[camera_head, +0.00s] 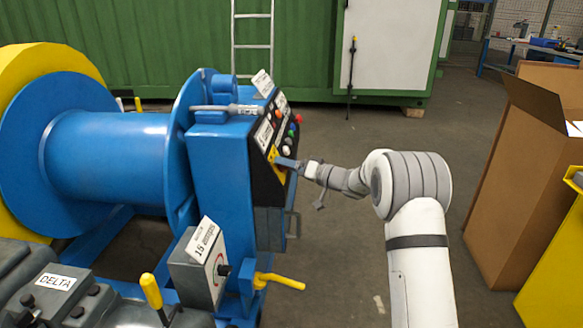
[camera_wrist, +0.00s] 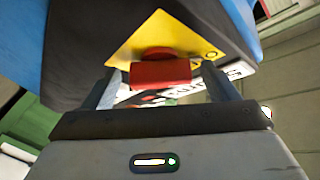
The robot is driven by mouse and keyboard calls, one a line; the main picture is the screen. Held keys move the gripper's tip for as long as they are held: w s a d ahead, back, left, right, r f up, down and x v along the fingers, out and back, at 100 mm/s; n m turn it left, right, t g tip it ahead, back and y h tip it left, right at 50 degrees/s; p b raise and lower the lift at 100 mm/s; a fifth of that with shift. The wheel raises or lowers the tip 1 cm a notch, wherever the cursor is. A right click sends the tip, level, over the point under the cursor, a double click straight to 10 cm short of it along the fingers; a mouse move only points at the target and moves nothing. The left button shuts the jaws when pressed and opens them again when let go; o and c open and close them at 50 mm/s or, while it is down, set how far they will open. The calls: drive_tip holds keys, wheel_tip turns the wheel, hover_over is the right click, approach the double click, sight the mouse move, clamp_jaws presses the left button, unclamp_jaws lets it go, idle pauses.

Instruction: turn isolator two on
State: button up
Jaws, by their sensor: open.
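In the wrist view a red handle (camera_wrist: 161,73) sits on a yellow plate (camera_wrist: 185,43) on a dark panel. My gripper (camera_wrist: 160,82) is open, with one finger on each side of the red handle. Gaps show between the handle and the fingers; I cannot tell whether either finger touches it. In the head view my gripper (camera_head: 287,162) is at the yellow plate (camera_head: 274,158) low on the control panel (camera_head: 268,185) of the blue machine. The red handle is hidden there. No readable isolator number shows.
Several buttons and lamps, one red (camera_head: 298,118), sit on the panel above my gripper. A grey box (camera_head: 200,265) with a dark knob and a label reading 15 stands below left. A cardboard box (camera_head: 530,170) stands at right. Open floor lies behind my arm.

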drive_tip(key=shift+c, duration=0.5)
drive_tip(key=c, duration=0.9)
